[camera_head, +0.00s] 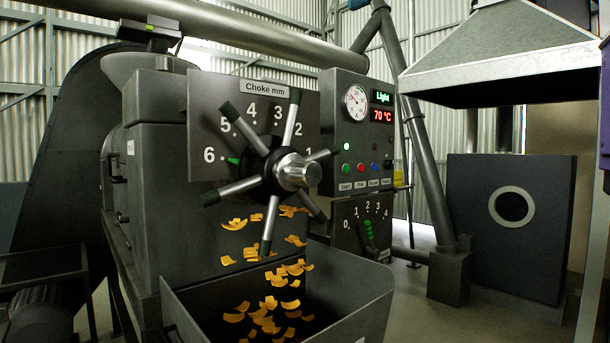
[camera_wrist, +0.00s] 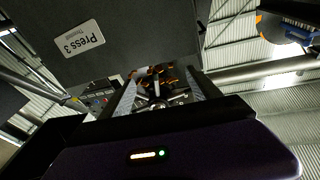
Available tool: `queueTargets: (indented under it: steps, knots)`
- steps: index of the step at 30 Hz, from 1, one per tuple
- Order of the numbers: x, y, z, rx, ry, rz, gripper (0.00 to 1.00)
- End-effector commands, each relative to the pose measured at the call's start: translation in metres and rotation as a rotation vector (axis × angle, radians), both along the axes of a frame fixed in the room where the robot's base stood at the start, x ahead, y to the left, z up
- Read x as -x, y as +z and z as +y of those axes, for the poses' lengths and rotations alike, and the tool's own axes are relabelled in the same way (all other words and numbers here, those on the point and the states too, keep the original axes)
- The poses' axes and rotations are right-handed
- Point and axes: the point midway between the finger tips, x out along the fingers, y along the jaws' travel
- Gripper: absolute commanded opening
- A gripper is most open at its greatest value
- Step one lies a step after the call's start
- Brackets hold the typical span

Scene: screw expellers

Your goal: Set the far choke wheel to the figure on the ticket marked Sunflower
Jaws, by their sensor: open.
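In the head view a choke wheel (camera_head: 293,171) with several silver spokes, dark grips and a silver hub sits on the press front. A plate behind it, labelled "Choke mm" (camera_head: 265,88), carries figures 1 to 6. A bright green pointer (camera_head: 234,161) stands beside the 6. Only one choke wheel is clearly in view; no ticket reading Sunflower is legible. My gripper (camera_wrist: 161,77) is open in the wrist view. Spoked metal and orange flakes show beyond and between its fingers, and it appears empty. I cannot tell the distance. The gripper is not visible in the head view.
A control panel (camera_head: 355,133) with a gauge, "Light", "70 °C" and buttons stands right of the wheel. A small 0-to-4 dial (camera_head: 368,229) sits below it. A metal bin (camera_head: 345,295) catches orange flakes underneath. A "Press 3" sign (camera_wrist: 84,38) shows in the wrist view.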

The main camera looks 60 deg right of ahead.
Motion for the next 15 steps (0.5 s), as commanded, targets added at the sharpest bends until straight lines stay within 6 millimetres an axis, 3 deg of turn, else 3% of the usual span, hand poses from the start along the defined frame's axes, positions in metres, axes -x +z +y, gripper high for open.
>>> queueTargets:
  steps: [1,8,15]
  knots:
    - [-0.011,0.036,-0.02,0.004,-0.031,-0.033,0.72]
    - [-0.046,0.134,-0.097,0.012,-0.119,-0.114,0.72]
    - [-0.067,0.247,-0.172,0.046,-0.156,-0.15,0.72]
